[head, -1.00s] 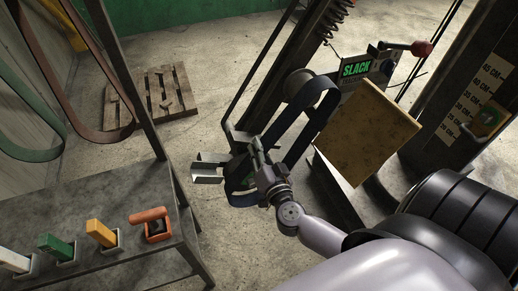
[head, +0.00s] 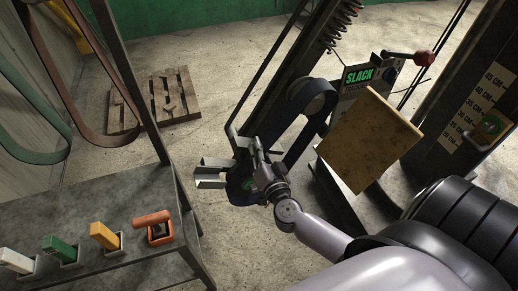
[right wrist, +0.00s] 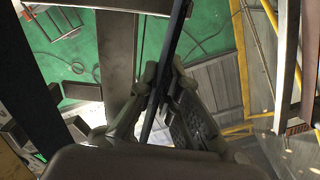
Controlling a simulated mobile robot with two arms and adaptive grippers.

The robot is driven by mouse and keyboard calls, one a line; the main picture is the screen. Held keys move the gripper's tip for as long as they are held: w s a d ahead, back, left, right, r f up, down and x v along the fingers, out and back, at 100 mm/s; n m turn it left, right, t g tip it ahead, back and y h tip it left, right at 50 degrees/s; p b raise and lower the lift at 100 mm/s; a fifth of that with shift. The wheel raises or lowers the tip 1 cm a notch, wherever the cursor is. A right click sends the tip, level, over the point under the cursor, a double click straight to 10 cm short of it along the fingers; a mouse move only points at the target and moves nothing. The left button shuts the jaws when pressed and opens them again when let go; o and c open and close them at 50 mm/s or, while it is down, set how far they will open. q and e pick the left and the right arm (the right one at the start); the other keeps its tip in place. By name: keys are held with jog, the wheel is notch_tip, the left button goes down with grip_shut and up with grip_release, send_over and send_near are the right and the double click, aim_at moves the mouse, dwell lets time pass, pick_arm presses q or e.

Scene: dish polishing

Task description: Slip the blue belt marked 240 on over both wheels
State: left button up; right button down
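The dark blue belt (head: 300,140) hangs as a long tilted loop in front of the machine's post in the head view. No number is readable on it. Its upper end lies at the upper wheel, now mostly covered; I cannot tell whether it is seated around it. Its lower end is near the bracket at the post's foot, where the lower wheel is not clearly seen. My right gripper (head: 257,162) is shut on the belt's lower part. In the right wrist view the belt (right wrist: 165,70) shows edge-on between the fingers (right wrist: 158,92). My left gripper is out of view.
A sign reading SLACK (head: 359,76) and a red-knobbed lever (head: 424,58) are on the machine. A tan board (head: 368,140) stands right of the belt. A grey table (head: 100,205) with coloured blocks is at left; other belts hang above it. A pallet (head: 153,100) lies behind.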

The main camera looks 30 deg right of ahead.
jog(key=shift+p+x, duration=0.45)
jog(key=shift+x, duration=1.05)
jog(key=c, duration=1.7)
grip_release()
jog(key=shift+s, duration=0.15)
jog(key=v, duration=1.1)
jog(key=shift+s+a, duration=0.1)
jog(key=shift+s, duration=0.3)
